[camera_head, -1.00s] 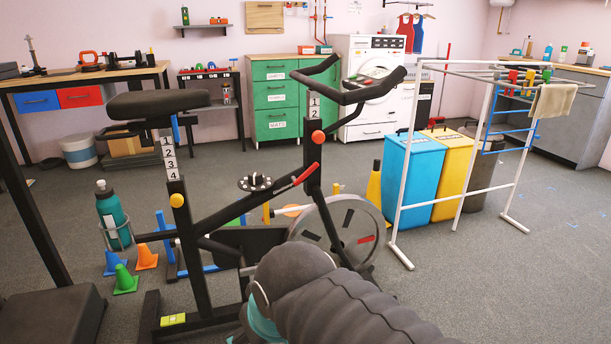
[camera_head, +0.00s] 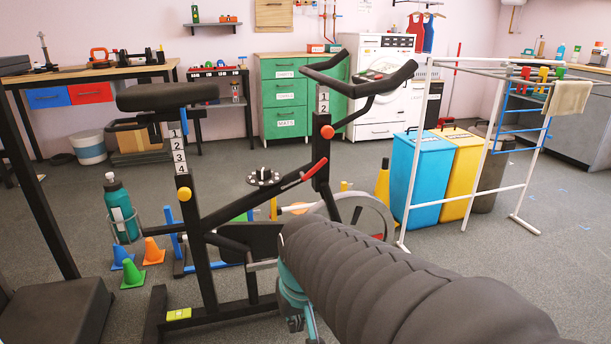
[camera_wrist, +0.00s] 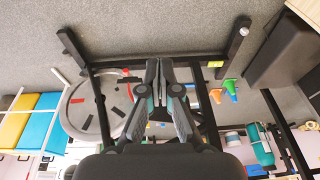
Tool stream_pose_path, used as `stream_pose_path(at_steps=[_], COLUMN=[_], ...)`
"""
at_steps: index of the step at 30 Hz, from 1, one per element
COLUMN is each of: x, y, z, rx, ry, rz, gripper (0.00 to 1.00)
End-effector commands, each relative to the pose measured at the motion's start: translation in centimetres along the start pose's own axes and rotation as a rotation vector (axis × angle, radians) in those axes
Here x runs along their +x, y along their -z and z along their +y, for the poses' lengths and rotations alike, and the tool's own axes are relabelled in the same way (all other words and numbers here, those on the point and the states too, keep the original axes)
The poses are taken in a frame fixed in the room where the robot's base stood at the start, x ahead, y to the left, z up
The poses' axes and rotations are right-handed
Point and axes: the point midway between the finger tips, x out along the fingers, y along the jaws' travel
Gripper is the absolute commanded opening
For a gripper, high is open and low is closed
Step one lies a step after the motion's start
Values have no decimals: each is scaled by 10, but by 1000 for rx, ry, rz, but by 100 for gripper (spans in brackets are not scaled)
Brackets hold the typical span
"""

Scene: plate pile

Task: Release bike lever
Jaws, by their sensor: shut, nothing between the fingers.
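The exercise bike (camera_head: 205,245) stands in the middle of the head view. Its lever (camera_head: 306,174), with a red grip, slants up to the right beside the front post, below the handlebar. My gripper shows in the wrist view (camera_wrist: 158,68), its two dark fingers shut together and empty, over the bike's frame and the grey floor. In the head view my arm covers the lower part of the flywheel (camera_head: 384,218), and the fingertips cannot be made out clearly. The gripper is below the lever in that picture and apart from it. I cannot pick out the lever in the wrist view.
A teal bottle (camera_head: 120,209) sits in a holder left of the bike, with small cones (camera_head: 132,273) on the floor. A white drying rack (camera_head: 463,214) and blue and yellow bins (camera_head: 418,180) stand to the right. Open floor lies at far right.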

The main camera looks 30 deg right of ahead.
Motion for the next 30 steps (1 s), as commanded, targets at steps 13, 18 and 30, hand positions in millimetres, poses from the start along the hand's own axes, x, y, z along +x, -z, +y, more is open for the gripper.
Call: stream_pose_path(at_steps=[13,18,30], x=[70,95,150], y=[38,56,115], z=[26,34,58], rx=[377,534,912], ry=[157,257,578], rz=[-232,-309,-441], gripper=[0,0,0])
